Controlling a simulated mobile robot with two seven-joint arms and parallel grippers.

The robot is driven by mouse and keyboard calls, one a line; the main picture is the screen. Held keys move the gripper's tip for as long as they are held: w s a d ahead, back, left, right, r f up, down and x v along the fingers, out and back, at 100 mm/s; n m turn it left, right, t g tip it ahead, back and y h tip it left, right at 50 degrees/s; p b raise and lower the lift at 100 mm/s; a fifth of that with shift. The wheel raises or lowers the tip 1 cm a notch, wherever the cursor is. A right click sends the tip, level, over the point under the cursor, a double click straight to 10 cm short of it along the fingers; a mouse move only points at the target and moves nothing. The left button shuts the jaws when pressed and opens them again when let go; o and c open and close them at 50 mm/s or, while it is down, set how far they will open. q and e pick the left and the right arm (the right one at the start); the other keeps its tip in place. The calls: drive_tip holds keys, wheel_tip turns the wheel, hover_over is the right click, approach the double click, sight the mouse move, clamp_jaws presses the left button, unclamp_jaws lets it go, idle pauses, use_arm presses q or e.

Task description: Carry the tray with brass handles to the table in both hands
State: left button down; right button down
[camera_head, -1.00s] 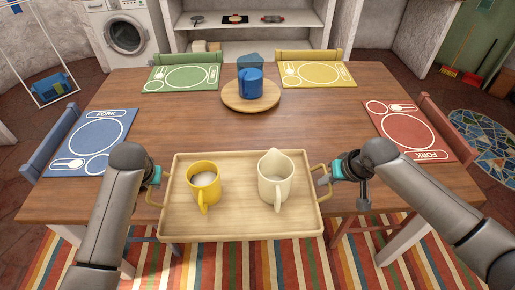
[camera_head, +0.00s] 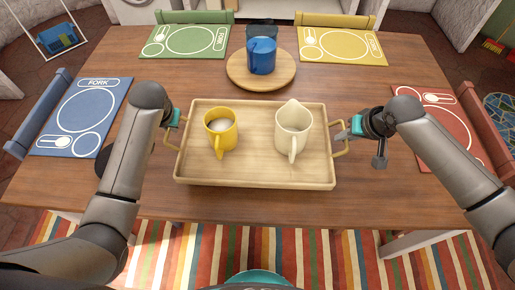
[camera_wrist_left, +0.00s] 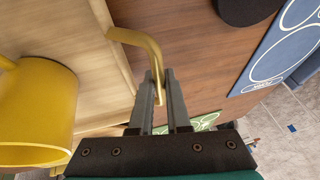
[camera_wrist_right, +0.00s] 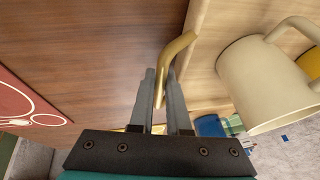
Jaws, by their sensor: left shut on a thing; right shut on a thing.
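The wooden tray (camera_head: 255,173) with brass handles is over the near part of the wooden table (camera_head: 365,95); I cannot tell whether it touches the top. A yellow mug (camera_head: 221,133) and a cream jug (camera_head: 292,132) stand upright on it. My left gripper (camera_head: 174,119) is shut on the left brass handle (camera_wrist_left: 150,48), and the fingers show around it in the left wrist view (camera_wrist_left: 158,85). My right gripper (camera_head: 346,132) is shut on the right brass handle (camera_wrist_right: 175,52); its fingers also show in the right wrist view (camera_wrist_right: 163,85).
Blue (camera_head: 80,118), green (camera_head: 185,42), yellow (camera_head: 342,45) and red (camera_head: 450,130) placemats lie around the edges. Chairs stand at the sides. Bare tabletop lies between board and tray.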

use_arm(q)
drive_tip(key=shift+w+r, duration=0.15)
drive_tip(key=shift+w, duration=0.05)
use_arm(e)
drive_tip(key=shift+w+d+r, duration=0.1)
drive_tip(key=shift+w+r, duration=0.05)
drive_tip(key=shift+w, duration=0.1)
drive_tip(key=shift+s, duration=0.1)
